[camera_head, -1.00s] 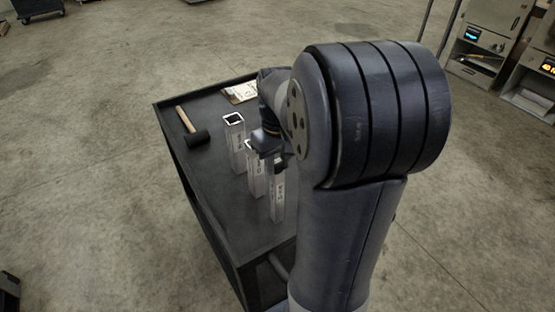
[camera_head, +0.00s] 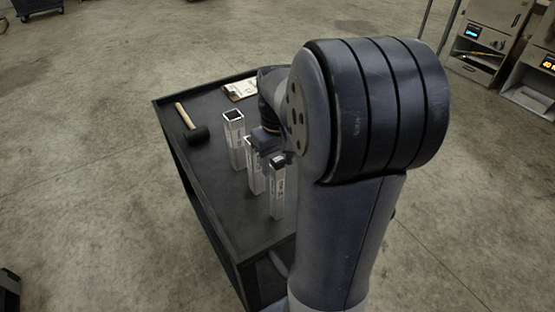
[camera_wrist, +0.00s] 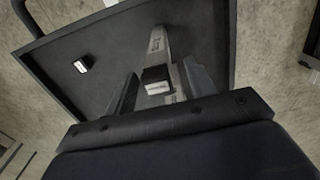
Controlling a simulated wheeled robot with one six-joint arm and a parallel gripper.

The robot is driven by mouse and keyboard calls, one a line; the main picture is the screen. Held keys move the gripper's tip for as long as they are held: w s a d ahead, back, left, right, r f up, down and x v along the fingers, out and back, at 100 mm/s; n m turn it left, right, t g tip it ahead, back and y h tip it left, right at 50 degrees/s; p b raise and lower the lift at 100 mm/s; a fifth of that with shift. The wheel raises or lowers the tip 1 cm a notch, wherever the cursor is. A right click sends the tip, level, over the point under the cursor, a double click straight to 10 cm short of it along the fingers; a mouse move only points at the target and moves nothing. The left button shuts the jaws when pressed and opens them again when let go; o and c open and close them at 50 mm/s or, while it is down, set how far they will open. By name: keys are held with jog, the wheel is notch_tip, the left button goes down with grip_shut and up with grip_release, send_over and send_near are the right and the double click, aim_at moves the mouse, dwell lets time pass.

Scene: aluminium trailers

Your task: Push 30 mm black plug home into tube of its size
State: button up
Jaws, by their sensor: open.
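Three upright square aluminium tubes stand in a row on the dark cart. The back tube (camera_head: 235,142) has an open top. The middle tube (camera_head: 255,178) has its top partly hidden by my gripper (camera_head: 268,140). The front tube (camera_head: 277,192) has a black plug (camera_head: 277,160) at its top; I cannot tell how deep it sits. In the wrist view, a black plug (camera_wrist: 156,74) shows between my open gripper's fingers (camera_wrist: 162,84), apart from both, with a labelled tube (camera_wrist: 158,42) beyond it. The size marks are too small to read.
A mallet (camera_head: 199,133) lies on the left of the cart top (camera_head: 210,170). A clipboard (camera_head: 240,90) lies at the back. A small black and pale block (camera_wrist: 82,65) shows on the cart in the wrist view. Grey cabinets (camera_head: 490,35) stand far right.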

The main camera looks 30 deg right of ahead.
notch_tip(320, 180, up, 11)
jog(key=shift+f, duration=0.2)
jog(key=shift+w, duration=0.1)
notch_tip(320, 180, down, 11)
jog(key=shift+r, duration=0.2)
jog(key=shift+r+p, duration=0.6)
jog(key=shift+r, duration=0.15)
jog(key=shift+r+p, duration=0.4)
jog(key=shift+r, duration=0.35)
